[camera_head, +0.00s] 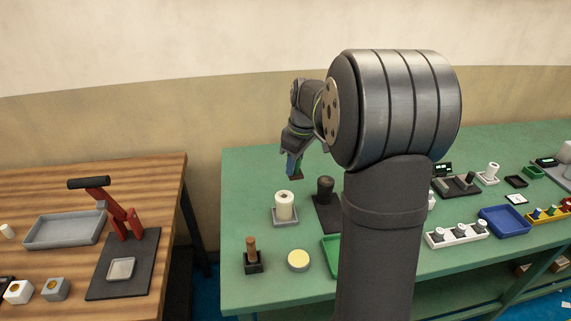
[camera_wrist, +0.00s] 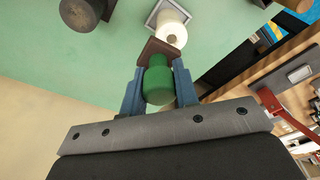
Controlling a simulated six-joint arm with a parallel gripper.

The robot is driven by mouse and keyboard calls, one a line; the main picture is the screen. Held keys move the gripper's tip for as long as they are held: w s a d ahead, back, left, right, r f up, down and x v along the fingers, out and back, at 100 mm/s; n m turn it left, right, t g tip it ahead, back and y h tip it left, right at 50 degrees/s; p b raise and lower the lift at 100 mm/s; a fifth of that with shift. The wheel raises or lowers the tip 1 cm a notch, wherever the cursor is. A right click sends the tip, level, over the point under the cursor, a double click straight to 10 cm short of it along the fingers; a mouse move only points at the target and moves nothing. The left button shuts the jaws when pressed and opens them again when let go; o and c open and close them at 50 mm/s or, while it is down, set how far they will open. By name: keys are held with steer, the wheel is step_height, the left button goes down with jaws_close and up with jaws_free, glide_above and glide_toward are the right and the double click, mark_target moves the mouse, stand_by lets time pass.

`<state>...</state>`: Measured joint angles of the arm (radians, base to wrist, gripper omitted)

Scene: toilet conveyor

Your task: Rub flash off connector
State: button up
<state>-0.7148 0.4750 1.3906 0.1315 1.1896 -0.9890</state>
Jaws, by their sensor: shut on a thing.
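My gripper (camera_head: 292,162) is held above the back left part of the green table. In the wrist view, its blue fingers (camera_wrist: 158,92) are shut on a green-handled tool (camera_wrist: 158,82) with a flat brown block (camera_wrist: 159,52) at its far end. The brown block (camera_head: 296,177) also shows below the fingers in the head view. A cream cylinder (camera_head: 285,205) stands on a small grey tray (camera_head: 286,222), below and in front of the gripper; in the wrist view the cylinder (camera_wrist: 171,37) lies just beyond the block, apart as far as I can tell. I cannot tell which thing is the connector.
A dark cylinder (camera_head: 325,188) stands on a black plate right of the tray. A brown-handled tool in a black holder (camera_head: 253,262) and a yellow disc (camera_head: 299,260) are nearer. A red-levered press (camera_head: 120,212) stands on the wooden table. A white rack (camera_head: 457,236) and blue tray (camera_head: 503,222) are right.

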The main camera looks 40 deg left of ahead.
steer(key=shift+f, duration=3.05)
steer(key=shift+s+a+f, duration=0.65)
steer(key=shift+c, duration=0.5)
steer(key=shift+s+a, duration=1.55)
steer(key=shift+w+d, duration=2.2)
steer(key=shift+w, duration=0.05)
steer(key=shift+s+r, duration=0.1)
steer(key=shift+r, duration=3.95)
